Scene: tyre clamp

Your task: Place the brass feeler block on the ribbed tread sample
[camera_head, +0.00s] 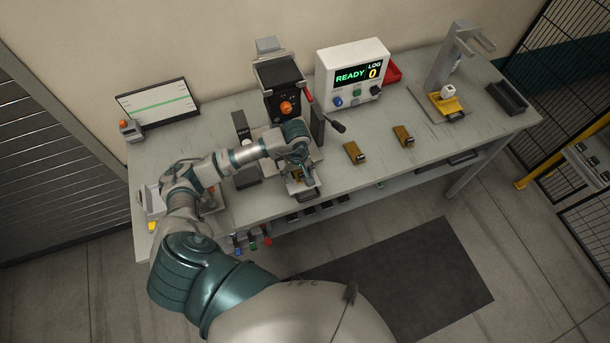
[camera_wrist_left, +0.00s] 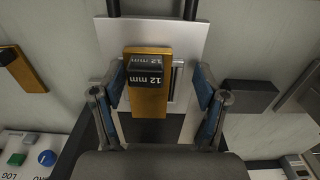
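A brass feeler block (camera_wrist_left: 150,103) with a black end marked "12 mm" shows in the left wrist view, between the fingers of my left gripper (camera_wrist_left: 162,88). The fingers are apart, with a clear gap on the block's right and little or none on its left. The block appears over a pale metal plate (camera_wrist_left: 110,38) with a dark area below. In the head view my left gripper (camera_head: 298,171) is low over the plate (camera_head: 304,189) in front of the clamp and hides most of the block. I cannot make out the tread sample's ribs. My right gripper is not in view.
Two more brass blocks (camera_head: 355,152) (camera_head: 403,136) lie on the bench to the right. A display box (camera_head: 352,75) reads READY, LOG 0. A stand with a yellow base (camera_head: 446,103) is far right.

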